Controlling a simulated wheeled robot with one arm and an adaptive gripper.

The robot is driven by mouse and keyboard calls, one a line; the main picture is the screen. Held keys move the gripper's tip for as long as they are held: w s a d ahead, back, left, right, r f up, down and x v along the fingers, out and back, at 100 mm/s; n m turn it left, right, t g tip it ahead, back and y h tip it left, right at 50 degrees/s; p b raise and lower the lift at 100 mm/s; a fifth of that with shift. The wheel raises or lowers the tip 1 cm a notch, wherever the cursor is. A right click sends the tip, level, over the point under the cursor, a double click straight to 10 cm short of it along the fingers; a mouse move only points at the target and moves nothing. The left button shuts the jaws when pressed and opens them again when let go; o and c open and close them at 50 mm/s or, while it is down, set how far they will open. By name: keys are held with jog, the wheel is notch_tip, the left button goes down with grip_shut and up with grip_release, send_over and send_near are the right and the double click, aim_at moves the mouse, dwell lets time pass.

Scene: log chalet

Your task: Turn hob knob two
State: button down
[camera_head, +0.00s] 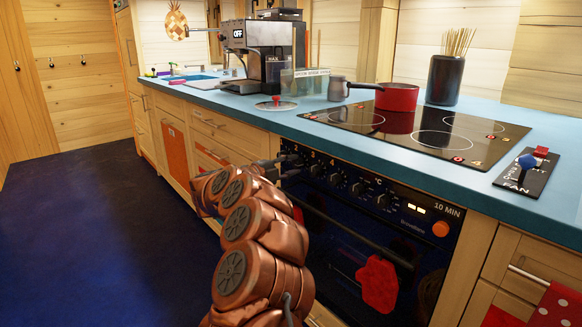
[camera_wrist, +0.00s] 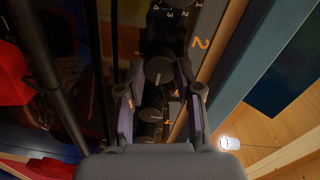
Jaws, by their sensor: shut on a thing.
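The oven front (camera_head: 345,232) carries a row of dark round knobs on its black control panel. In the wrist view an orange figure 2 stands beside a dark grey knob (camera_wrist: 159,71), hob knob two. My gripper (camera_wrist: 159,78) has its fingers on either side of this knob, shut on it. Another dark knob (camera_wrist: 152,113) shows nearer the palm, between the fingers. In the head view my gripper (camera_head: 284,166) is at the left end of the panel and hides the knob it holds. The knobs marked 3 (camera_head: 316,170) and 4 (camera_head: 336,180) are visible to its right.
The black hob (camera_head: 425,130) lies in the blue worktop above, with a red pan (camera_head: 397,97) on it. The oven handle (camera_head: 350,233) runs just below the knobs. A red mitt (camera_head: 377,284) hangs there. The dark blue floor at left is clear.

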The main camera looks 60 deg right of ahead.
jog(key=c, duration=0.8)
grip_release()
jog(key=shift+o, duration=0.2)
jog(key=v, duration=1.2)
